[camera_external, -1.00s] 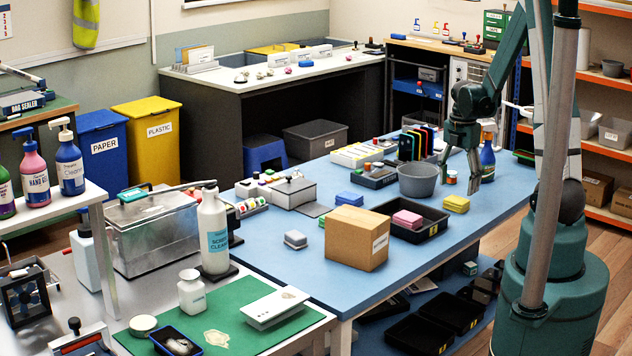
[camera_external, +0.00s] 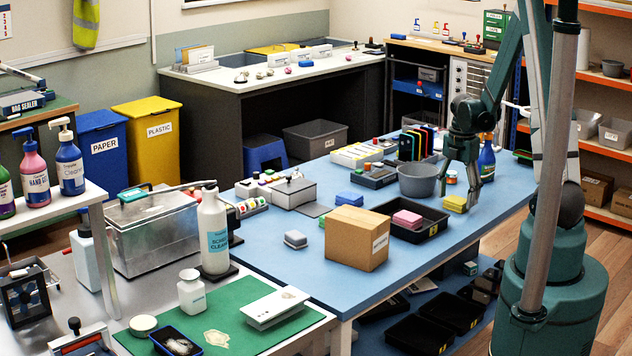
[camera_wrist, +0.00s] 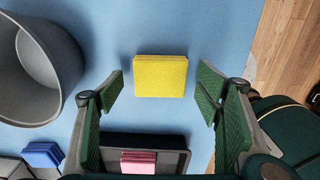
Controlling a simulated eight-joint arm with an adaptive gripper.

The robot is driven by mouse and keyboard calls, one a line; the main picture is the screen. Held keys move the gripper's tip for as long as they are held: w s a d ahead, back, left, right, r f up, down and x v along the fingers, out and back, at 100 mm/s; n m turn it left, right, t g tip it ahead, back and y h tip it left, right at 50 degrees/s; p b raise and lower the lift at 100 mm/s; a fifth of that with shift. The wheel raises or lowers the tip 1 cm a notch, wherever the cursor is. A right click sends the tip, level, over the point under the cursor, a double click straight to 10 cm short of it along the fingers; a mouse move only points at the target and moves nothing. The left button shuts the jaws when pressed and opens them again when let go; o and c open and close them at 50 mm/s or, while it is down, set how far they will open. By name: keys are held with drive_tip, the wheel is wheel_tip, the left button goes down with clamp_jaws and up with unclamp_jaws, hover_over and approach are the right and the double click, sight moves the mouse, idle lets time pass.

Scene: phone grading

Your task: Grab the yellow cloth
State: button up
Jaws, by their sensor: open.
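The yellow cloth (camera_external: 455,204) is a folded block lying on the blue table (camera_external: 285,262), behind the black tray. In the wrist view the yellow cloth (camera_wrist: 161,76) lies flat on the table, just beyond and between my open fingertips. My gripper (camera_external: 461,192) points down above the cloth in the external view. In the wrist view my gripper (camera_wrist: 160,84) has its green-padded fingers spread, with a gap on each side of the cloth. Nothing is held.
A grey bucket (camera_wrist: 35,70) stands left of the cloth. A black tray (camera_external: 430,232) with a pink cloth (camera_external: 407,219) lies close on the near side. A blue spray bottle (camera_external: 487,158) stands behind my gripper. The table's edge is at the right.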

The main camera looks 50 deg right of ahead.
drive_tip(key=shift+f, duration=0.85)
drive_tip(key=c, duration=0.9)
